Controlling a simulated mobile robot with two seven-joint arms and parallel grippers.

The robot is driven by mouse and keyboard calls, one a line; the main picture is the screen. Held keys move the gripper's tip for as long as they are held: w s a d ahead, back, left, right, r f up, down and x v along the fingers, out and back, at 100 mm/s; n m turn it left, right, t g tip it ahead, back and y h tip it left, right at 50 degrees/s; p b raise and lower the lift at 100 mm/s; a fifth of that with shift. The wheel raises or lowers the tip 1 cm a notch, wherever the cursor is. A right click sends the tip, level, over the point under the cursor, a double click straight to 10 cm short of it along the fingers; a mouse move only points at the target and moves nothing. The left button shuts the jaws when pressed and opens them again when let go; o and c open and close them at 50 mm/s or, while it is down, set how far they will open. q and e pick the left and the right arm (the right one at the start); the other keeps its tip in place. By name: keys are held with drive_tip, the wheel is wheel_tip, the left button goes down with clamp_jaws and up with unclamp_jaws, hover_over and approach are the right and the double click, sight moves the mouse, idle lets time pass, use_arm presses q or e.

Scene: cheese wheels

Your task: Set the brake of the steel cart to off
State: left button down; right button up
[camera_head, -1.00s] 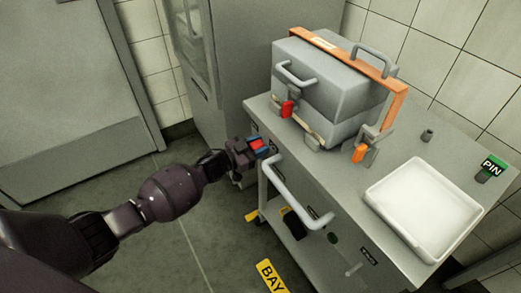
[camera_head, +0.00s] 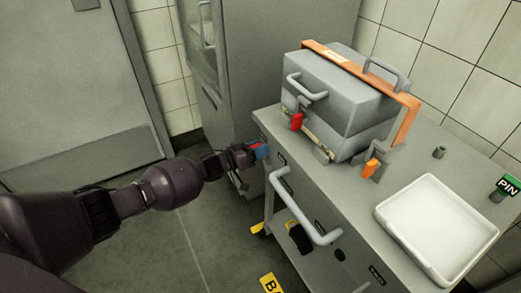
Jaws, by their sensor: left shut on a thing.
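The steel cart (camera_head: 281,151) stands right of centre with a grey bar handle (camera_head: 303,208) on its front. My left gripper (camera_head: 257,152) is at the cart's front face, near its left corner and left of the handle. It is shut on a small red and blue part (camera_head: 263,151), which the fingers mostly hide. I cannot tell for sure whether this part is the brake control or which setting it is in. My right gripper is not in view.
A grey case (camera_head: 343,93) with an orange strap and red and orange latches stands on the cart. A white tray (camera_head: 436,224) and a green PIN tag (camera_head: 508,186) are to its right. A grey cabinet (camera_head: 240,60) stands behind.

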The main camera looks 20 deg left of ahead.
use_arm(q)
drive_tip(key=shift+a+f, duration=0.25)
drive_tip(key=shift+a, duration=0.1)
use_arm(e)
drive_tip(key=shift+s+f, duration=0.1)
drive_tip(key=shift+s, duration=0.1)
use_arm(q)
drive_tip(key=c, duration=0.7)
unclamp_jaws()
drive_tip(key=shift+w+f, duration=0.1)
drive_tip(key=shift+w, duration=0.05)
drive_tip(key=shift+d, duration=0.1)
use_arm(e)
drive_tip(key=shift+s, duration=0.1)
use_arm(q)
drive_tip(key=shift+s+a, duration=0.25)
drive_tip(key=shift+s, duration=0.05)
drive_tip(key=p+v, duration=0.1)
drive_tip(key=v, duration=0.9)
drive_tip(key=shift+p, duration=0.4)
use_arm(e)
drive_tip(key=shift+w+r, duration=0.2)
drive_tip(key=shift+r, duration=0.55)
